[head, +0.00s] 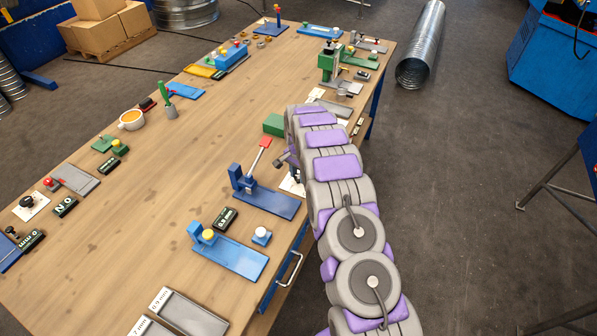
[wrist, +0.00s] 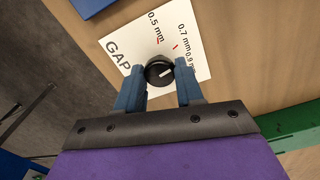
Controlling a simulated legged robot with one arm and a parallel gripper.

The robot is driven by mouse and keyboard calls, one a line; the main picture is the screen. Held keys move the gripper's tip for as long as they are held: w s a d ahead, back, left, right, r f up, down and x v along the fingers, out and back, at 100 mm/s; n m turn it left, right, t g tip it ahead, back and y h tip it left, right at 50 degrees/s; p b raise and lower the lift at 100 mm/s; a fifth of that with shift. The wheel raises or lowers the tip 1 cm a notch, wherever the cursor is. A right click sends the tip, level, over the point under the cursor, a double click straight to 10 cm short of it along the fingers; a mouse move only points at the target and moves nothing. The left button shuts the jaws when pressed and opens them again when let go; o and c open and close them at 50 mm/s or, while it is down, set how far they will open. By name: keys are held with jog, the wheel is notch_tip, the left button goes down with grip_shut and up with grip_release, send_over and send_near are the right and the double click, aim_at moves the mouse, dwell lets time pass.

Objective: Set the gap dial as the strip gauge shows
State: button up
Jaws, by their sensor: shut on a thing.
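In the wrist view the gap dial is a black knob (wrist: 159,73) on a white plate (wrist: 122,48) lettered GAP, with 0.5 mm, 0.7 mm and a partly hidden 0.9 mm. Red ticks show near 0.5 and 0.7. The knob's white line points right and slightly up, past the 0.7 tick. My gripper (wrist: 160,88) has a blue finger on each side of the knob and is shut on it. In the head view the white plate (head: 292,186) is partly covered by my arm.
A blue stand with a red-handled lever (head: 258,160) is just left of my gripper. Trays marked 0.9 mm (head: 190,313) and 0.7 mm (head: 150,329) lie at the table's near end. A green block (head: 273,124) sits behind. The table's middle is clear.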

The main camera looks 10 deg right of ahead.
aim_at(298, 176)
jog(key=m+p, duration=0.1)
jog(key=m, duration=0.2)
jog(key=shift+a+r+m+p, duration=0.1)
jog(key=shift+r+m+p, duration=0.05)
jog(key=shift+m+p, duration=0.2)
jog(key=shift+w+m+p, duration=0.1)
jog(key=shift+m+p, duration=0.8)
jog(key=shift+m, duration=1.15)
jog(key=o, duration=1)
jog(key=shift+o, duration=0.2)
notch_tip(298, 176, up, 17)
jog(key=shift+p, duration=0.45)
